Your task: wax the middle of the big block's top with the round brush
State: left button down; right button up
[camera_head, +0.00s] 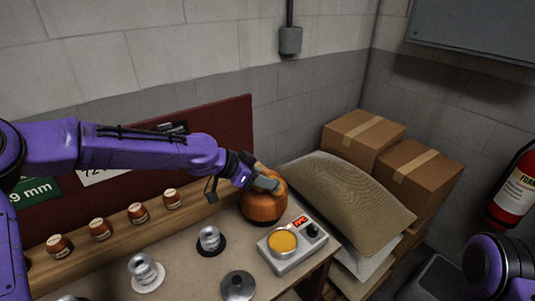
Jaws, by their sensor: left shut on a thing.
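The big block (264,210) is a rounded, orange-brown wooden form near the back of the bench. My left gripper (266,183) is over its top, shut on the round brush (261,170). Only a tan part of the brush shows; the fingers hide the rest. The brush is at the block's top, but I cannot tell whether its bristles touch the wood. A yellow disc of wax (283,242) sits in a round pan on a white heater (292,253) with a red display. My right arm shows at the lower right, its gripper out of view.
Metal weights (210,239) and a grey lidded disc (238,286) stand on the bench. Sacks (355,200) and cardboard boxes (362,135) are stacked to the right. A fire extinguisher (514,190) is at far right.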

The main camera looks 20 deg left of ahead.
pick_arm(q)
notch_tip(320, 180, up, 4)
jog(key=shift+d+f+p, duration=0.1)
jog(key=shift+f+p, duration=0.1)
jog(key=shift+p, duration=0.95)
notch_tip(320, 180, up, 5)
jog(key=p, duration=0.4)
jog(key=shift+f, duration=0.15)
